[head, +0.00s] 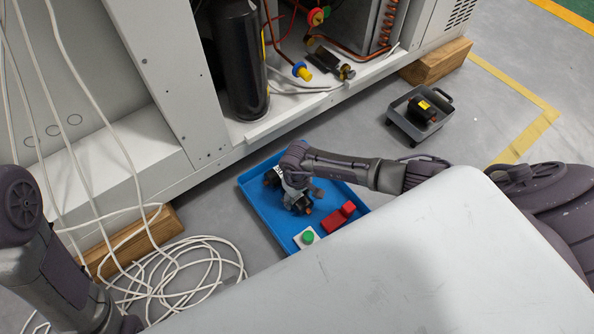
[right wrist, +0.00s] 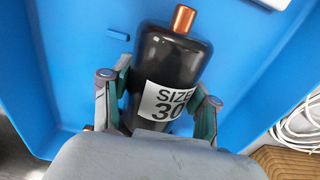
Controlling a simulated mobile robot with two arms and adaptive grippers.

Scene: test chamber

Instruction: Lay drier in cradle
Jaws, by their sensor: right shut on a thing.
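The drier (right wrist: 172,75) is a black cylinder with a copper end and a white label reading "SIZE 30". In the right wrist view it stands out between the two fingers of my right gripper (right wrist: 160,108), which is shut on it. In the head view my right gripper (head: 296,198) is over the blue tray (head: 258,204) and hides most of the drier. I cannot tell whether the drier touches the tray floor. I cannot make out the cradle with certainty. My left arm shows at the left edge of the head view, but its gripper does not show.
The tray also holds a red part (head: 338,216) and a green-topped white block (head: 306,237). A grey wheeled bin (head: 408,123) stands right. White cable (head: 190,262) lies coiled left.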

